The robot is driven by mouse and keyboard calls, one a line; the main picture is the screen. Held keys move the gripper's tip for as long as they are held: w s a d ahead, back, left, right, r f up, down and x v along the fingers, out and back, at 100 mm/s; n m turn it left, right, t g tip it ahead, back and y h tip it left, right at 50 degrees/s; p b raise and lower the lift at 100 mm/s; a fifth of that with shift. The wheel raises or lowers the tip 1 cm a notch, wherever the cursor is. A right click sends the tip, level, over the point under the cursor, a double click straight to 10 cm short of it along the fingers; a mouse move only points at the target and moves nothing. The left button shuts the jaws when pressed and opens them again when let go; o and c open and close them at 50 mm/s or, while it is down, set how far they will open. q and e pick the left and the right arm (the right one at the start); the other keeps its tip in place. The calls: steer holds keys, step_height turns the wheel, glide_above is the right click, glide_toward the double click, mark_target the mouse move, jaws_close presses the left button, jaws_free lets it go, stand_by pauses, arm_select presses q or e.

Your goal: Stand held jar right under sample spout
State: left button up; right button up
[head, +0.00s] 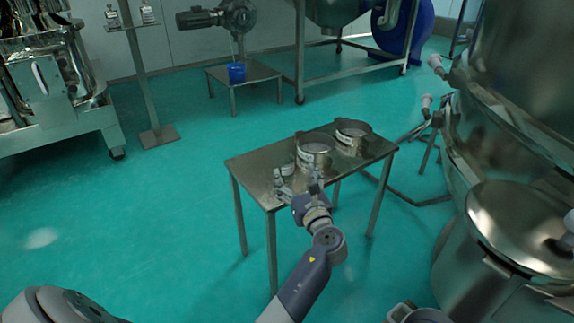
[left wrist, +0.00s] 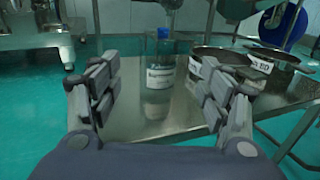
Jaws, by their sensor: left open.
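My left gripper (head: 297,188) is open above the near left part of the steel table (head: 262,166). Its two fingers also show, spread apart, in the left wrist view (left wrist: 160,90). A clear jar with a white label (left wrist: 160,77) stands upright on the table, in line with the gap and beyond the fingertips. I see no finger touching it. A patch of blue shows at its top; I cannot tell whether that is a lid or the bucket behind. In the head view the jar is mostly hidden by the gripper. I cannot single out the sample spout.
Two round steel sieve rings with labels (head: 314,155) (head: 352,134) stand on the table, right of the jar. A blue bucket (head: 236,73) stands on a low table behind, under a motor unit (head: 238,17). A large steel vessel (head: 521,230) fills the right. Green floor is clear left.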

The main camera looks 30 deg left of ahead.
mark_target(287, 162)
arm_select(q)
steer(key=b+x, duration=0.4)
steer(key=x, duration=0.5)
steer(key=shift+s+f, duration=0.1)
steer(key=c, duration=1.2)
steer(key=shift+c, duration=0.2)
